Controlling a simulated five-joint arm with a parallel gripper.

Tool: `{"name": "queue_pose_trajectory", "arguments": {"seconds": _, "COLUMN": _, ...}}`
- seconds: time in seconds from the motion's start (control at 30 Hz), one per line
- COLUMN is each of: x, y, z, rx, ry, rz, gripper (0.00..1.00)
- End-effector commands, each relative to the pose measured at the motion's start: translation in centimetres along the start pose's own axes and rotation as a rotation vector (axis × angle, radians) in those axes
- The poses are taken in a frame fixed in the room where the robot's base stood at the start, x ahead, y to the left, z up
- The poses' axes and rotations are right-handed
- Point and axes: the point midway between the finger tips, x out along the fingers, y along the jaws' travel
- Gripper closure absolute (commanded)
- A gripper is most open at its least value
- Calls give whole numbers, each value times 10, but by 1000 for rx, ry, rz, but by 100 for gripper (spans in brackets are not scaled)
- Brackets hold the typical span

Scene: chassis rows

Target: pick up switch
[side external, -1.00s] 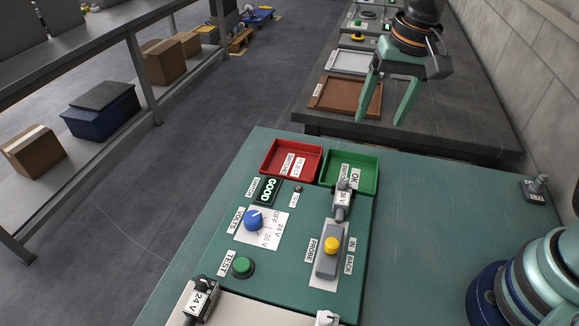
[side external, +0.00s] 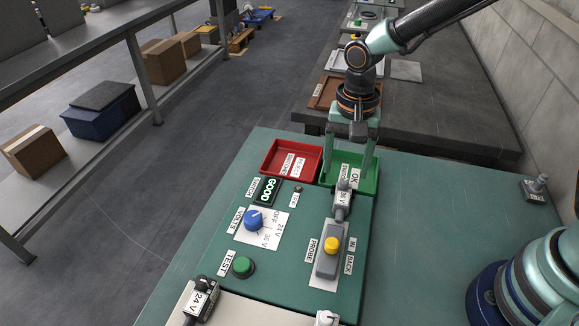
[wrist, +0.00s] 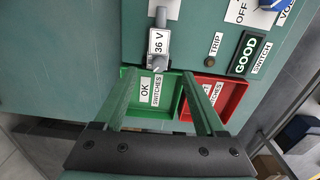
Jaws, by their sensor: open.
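A grey switch marked 36 V (side external: 342,199) is at the near edge of the green OK SWITCHES tray (side external: 374,187). It also shows in the wrist view (wrist: 158,42), with its rounded end overlapping the tray's rim. My gripper (side external: 346,180) is open and empty, fingers pointing down over the green tray. In the wrist view my gripper (wrist: 158,75) spans the tray, and the switch's end lies between the fingertips in the picture. I cannot tell the height gap. Another switch, marked 24 V (side external: 203,299), lies at the panel's lower left.
The red tray (side external: 268,158) stands left of the green one. The panel carries a yellow-buttoned probe (side external: 328,252), a blue volts knob (side external: 254,219), a green test button (side external: 243,266) and a GOOD display (side external: 268,190). A grey part (side external: 537,187) stands far right. The right bench top is mostly clear.

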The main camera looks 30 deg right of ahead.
Motion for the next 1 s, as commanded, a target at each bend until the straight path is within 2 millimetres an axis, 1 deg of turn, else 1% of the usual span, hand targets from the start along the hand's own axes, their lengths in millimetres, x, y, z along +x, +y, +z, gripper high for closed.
{"name": "queue_pose_trajectory", "arguments": {"seconds": 0.2, "x": 29, "y": 5, "z": 6, "rx": -1, "ry": -2, "rz": 4, "gripper": 28}}
{"name": "queue_pose_trajectory", "arguments": {"seconds": 0.33, "x": 44, "y": 5, "z": 6, "rx": -1, "ry": -2, "rz": 3, "gripper": 28}}
{"name": "queue_pose_trajectory", "arguments": {"seconds": 0.43, "x": 49, "y": 4, "z": 6, "rx": -1, "ry": -1, "rz": 1, "gripper": 28}}
{"name": "queue_pose_trajectory", "arguments": {"seconds": 0.63, "x": 50, "y": 4, "z": 5, "rx": 0, "ry": 0, "rz": 0, "gripper": 28}}
{"name": "queue_pose_trajectory", "arguments": {"seconds": 0.67, "x": 50, "y": 4, "z": 5, "rx": 0, "ry": 0, "rz": 0, "gripper": 31}}
{"name": "queue_pose_trajectory", "arguments": {"seconds": 0.7, "x": 50, "y": 4, "z": 5, "rx": 0, "ry": 0, "rz": 0, "gripper": 47}}
{"name": "queue_pose_trajectory", "arguments": {"seconds": 0.77, "x": 50, "y": 4, "z": 5, "rx": 0, "ry": 0, "rz": 0, "gripper": 70}}
{"name": "queue_pose_trajectory", "arguments": {"seconds": 0.8, "x": 50, "y": 4, "z": 5, "rx": 0, "ry": 0, "rz": 0, "gripper": 85}}
{"name": "queue_pose_trajectory", "arguments": {"seconds": 0.83, "x": 50, "y": 4, "z": 5, "rx": 0, "ry": 0, "rz": 0, "gripper": 96}}
{"name": "queue_pose_trajectory", "arguments": {"seconds": 0.87, "x": 50, "y": 4, "z": 5, "rx": 0, "ry": 0, "rz": 0, "gripper": 100}}
{"name": "queue_pose_trajectory", "arguments": {"seconds": 1.0, "x": 49, "y": 4, "z": 5, "rx": 0, "ry": 0, "rz": -1, "gripper": 100}}
